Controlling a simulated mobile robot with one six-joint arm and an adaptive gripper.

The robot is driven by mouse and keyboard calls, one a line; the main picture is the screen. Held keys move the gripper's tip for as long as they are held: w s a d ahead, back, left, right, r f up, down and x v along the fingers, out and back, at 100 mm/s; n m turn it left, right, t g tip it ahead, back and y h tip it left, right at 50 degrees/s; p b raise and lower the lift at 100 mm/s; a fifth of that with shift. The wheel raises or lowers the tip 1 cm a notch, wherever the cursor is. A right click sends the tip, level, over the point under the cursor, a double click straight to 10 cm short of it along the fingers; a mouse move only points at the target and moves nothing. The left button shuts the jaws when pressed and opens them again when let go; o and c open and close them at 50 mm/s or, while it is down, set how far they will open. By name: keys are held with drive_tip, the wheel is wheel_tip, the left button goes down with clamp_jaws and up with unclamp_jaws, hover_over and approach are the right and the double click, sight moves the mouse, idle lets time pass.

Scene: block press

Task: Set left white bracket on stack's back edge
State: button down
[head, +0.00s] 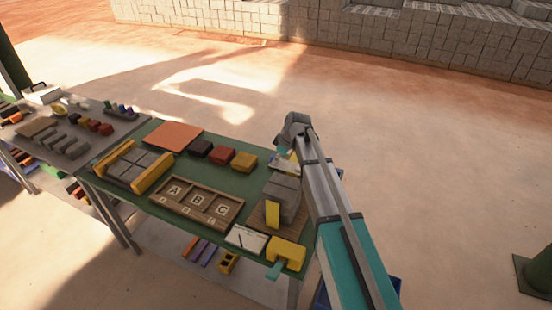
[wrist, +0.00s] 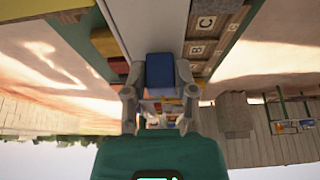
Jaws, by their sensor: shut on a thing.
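My gripper (wrist: 160,98) is shut on a dark blue block-like piece (wrist: 160,70), which sits between its two fingers in the wrist view. In the head view my gripper (head: 290,143) is at the right end of the green table, above and behind the stack. The stack of grey blocks (head: 286,190) stands on a brown wooden board (head: 258,218). An upright yellow piece (head: 272,213) is at its front. A pale, partly hidden thing (head: 284,163) lies behind the stack below my gripper. I cannot make out a white bracket for certain.
A yellow device with a teal handle (head: 289,254) and a white sheet (head: 246,239) are at the front. A wooden letter tray (head: 178,209) is left of the stack. A yellow block (head: 244,161), a red block (head: 222,155) and an orange mat (head: 174,136) line the back.

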sight(280, 164)
drive_tip(key=shift+f, duration=0.25)
drive_tip(key=shift+f+b, duration=2.3)
drive_tip(key=shift+b, duration=0.25)
drive_tip(key=shift+f+b, duration=0.5)
drive_tip(key=shift+f, duration=0.05)
drive_tip(key=shift+c, duration=1.7)
unclamp_jaws()
drive_tip(key=shift+r, duration=0.1)
